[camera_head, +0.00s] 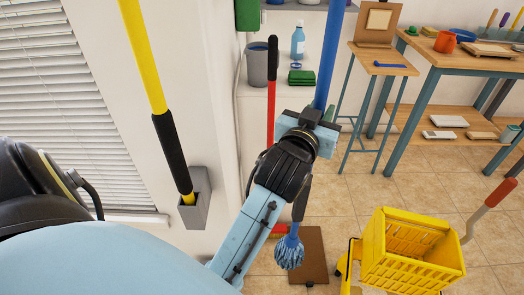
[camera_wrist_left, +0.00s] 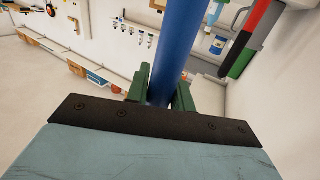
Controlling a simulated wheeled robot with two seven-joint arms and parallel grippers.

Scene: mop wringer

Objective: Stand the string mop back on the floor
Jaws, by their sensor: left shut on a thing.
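The string mop has a blue handle (camera_head: 329,50) and a blue string head (camera_head: 289,252). My left gripper (camera_head: 312,122) is shut around the handle, which rises above it with a slight lean to the right. In the left wrist view, the green fingers (camera_wrist_left: 160,92) press on both sides of the blue handle (camera_wrist_left: 178,45). Below the gripper, my arm hides part of the handle. The head hangs down in front of a brown mat (camera_head: 313,250); I cannot tell whether its strings touch the floor. My right gripper is not in view.
A yellow mop wringer (camera_head: 412,255) stands at lower right. A red-and-black pole (camera_head: 272,85) stands behind my arm. A yellow pole (camera_head: 145,55) sits in a grey wall holder (camera_head: 196,203). A workbench (camera_head: 470,58) and small stand (camera_head: 377,68) are behind. Tiled floor between is clear.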

